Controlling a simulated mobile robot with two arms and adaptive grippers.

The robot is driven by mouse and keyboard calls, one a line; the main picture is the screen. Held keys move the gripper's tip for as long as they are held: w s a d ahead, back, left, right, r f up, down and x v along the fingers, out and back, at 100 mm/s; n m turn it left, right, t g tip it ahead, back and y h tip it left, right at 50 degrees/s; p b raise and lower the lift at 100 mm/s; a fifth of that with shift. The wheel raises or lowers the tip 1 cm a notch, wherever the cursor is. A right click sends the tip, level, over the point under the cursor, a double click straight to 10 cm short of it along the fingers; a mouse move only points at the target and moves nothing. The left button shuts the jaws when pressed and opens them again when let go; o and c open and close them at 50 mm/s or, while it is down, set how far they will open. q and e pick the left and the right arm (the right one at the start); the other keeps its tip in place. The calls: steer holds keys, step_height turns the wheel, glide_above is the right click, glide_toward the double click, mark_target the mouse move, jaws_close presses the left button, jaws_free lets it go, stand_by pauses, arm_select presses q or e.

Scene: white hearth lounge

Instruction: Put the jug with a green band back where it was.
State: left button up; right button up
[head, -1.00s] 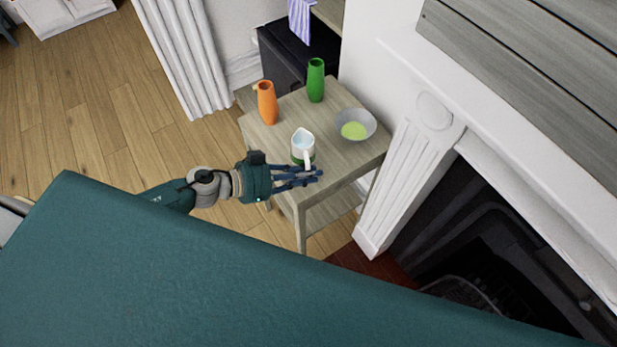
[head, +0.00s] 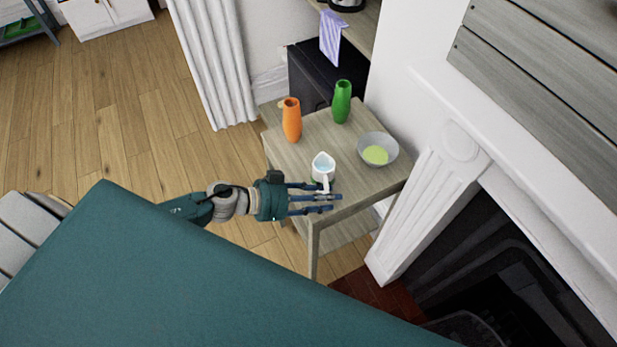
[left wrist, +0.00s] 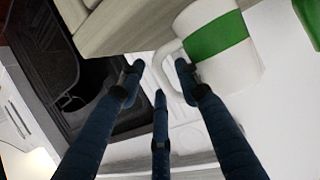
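The white jug with a green band (head: 322,165) stands on the small wooden side table (head: 350,188), near its front left part. Its handle points toward my left gripper. In the left wrist view the jug (left wrist: 234,68) fills the upper right, with its green band and handle plain. My left gripper (head: 338,200) reaches in from the left beside the jug, with its fingers spread. In the left wrist view its fingertips (left wrist: 158,68) are apart, near the handle. I cannot tell whether one touches it. My right gripper is not in view.
An orange vase (head: 291,122) and a green vase (head: 342,102) stand at the back of the table. A grey bowl with something yellow-green (head: 391,147) is right of the jug. The white fireplace surround (head: 425,190) is close on the right.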

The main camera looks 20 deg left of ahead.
arm_select(q)
steer(key=v, duration=1.1)
steer(key=shift+s+a+r+b, duration=0.15)
steer(key=shift+a+b, duration=0.05)
steer(key=shift+b, duration=0.2)
steer(key=s+a+f+n+y, duration=0.25)
steer(key=a+f+y, duration=0.35)
steer(key=f, duration=0.7)
steer(key=s+a+f+n+y, duration=0.1)
steer(key=a+f+n+y, duration=0.25)
steer(key=a+f, duration=0.75)
steer(key=s+d+f+n+g+y, duration=0.25)
steer(key=s+d+f, duration=0.25)
steer(key=s+f, duration=0.75)
steer(key=s+d+f+g, duration=0.2)
steer(key=s+d+f, duration=0.2)
steer(key=s, duration=0.4)
steer(key=s+d+f+m+g+h, duration=0.1)
steer(key=s+d+f+g, duration=0.2)
steer(key=s+d, duration=0.4)
steer(key=shift+s+d+f+h, duration=0.3)
steer(key=shift+s+f, duration=0.05)
steer(key=shift+f, duration=0.25)
